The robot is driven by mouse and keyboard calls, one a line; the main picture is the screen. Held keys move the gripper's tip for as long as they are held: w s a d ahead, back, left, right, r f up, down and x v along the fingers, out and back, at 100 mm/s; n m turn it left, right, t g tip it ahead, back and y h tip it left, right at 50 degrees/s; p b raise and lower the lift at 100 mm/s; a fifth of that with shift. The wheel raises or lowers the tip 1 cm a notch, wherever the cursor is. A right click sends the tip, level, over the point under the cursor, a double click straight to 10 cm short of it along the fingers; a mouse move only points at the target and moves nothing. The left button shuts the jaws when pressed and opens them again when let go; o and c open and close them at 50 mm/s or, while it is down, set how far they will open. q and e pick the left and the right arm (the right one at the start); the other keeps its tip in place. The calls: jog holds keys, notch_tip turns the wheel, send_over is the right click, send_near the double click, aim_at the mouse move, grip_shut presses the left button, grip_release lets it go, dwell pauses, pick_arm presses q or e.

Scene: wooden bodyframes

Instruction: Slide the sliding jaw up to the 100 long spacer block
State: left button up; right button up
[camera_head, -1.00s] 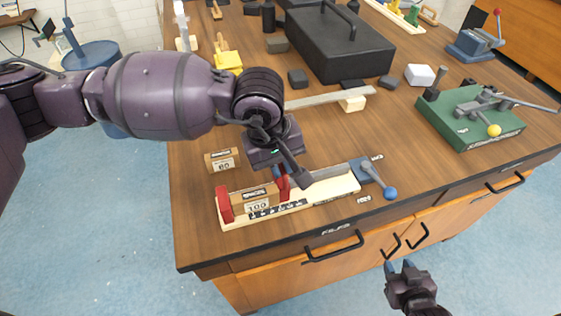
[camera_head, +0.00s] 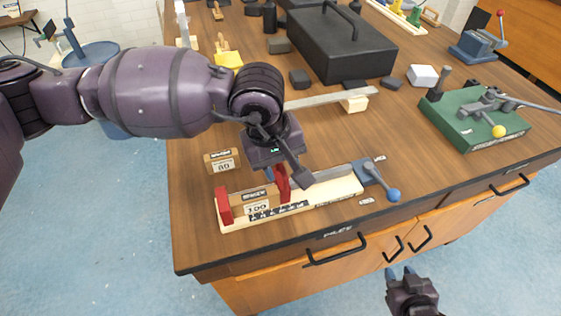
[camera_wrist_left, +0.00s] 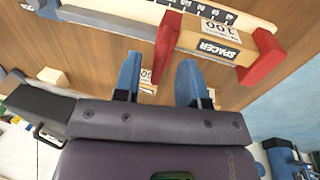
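The 100 long spacer block (camera_head: 257,203) lies on the pale wooden base, between the red fixed jaw (camera_head: 223,206) at its left end and the red sliding jaw (camera_head: 283,183). In the left wrist view the spacer block (camera_wrist_left: 212,42) appears to reach the sliding jaw (camera_wrist_left: 166,45); any thin gap is too small to tell. My left gripper (camera_head: 276,175) is over the sliding jaw. In the left wrist view its blue fingers (camera_wrist_left: 160,62) are apart, with the lower part of the jaw between them. My right gripper (camera_head: 400,272) is open and empty, off the table's front edge.
A smaller 80 block (camera_head: 222,162) lies behind the base. A blue-knobbed lever (camera_head: 393,195) is at the base's right end. A long grey bar on a wood block (camera_head: 354,103), a black toolbox (camera_head: 340,45) and a green clamp fixture (camera_head: 475,120) stand farther back.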

pick_arm(q)
notch_tip(320, 180, up, 10)
jog(key=a, duration=0.2)
jog(key=shift+s+r, duration=0.25)
jog(key=shift+s, duration=0.05)
jog(key=shift+f, duration=0.1)
dwell(0.4)
